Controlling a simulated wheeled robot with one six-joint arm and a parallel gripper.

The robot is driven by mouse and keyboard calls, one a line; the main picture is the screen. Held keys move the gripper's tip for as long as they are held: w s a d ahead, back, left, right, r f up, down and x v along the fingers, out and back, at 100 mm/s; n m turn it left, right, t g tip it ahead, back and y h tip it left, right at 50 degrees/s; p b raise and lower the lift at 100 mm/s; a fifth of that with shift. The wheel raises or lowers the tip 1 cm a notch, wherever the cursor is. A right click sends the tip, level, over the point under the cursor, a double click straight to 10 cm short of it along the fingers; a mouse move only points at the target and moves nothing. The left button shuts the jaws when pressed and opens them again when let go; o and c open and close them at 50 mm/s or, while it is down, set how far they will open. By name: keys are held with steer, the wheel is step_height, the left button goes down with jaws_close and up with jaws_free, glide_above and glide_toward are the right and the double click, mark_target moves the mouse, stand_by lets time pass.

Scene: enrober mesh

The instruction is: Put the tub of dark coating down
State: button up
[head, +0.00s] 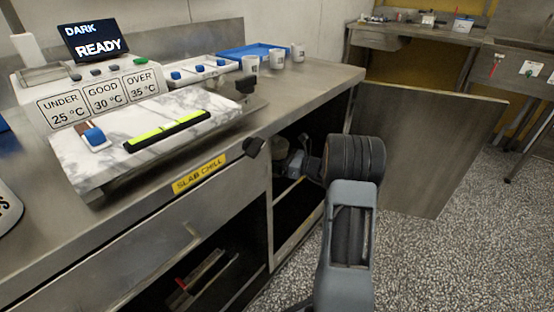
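I cannot make out a tub of dark coating for certain. Three small white cups with dark labels stand at the back of the counter: a left cup (250,64), a middle cup (277,59) and a right cup (297,52). Their contents are hidden.
The cupboard door (425,150) stands open to the right. A marble slab (150,140) lies on the counter (325,78), beside a display (97,40) reading "DARK READY". A blue tray (245,51) is behind the cups. Speckled floor on the right is clear.

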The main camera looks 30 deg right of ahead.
steer(key=o, duration=0.4)
steer(key=shift+c, duration=0.2)
steer(key=shift+r, duration=0.25)
steer(key=p+v, duration=0.3)
steer(key=v, duration=0.9)
steer(key=shift+f, duration=0.1)
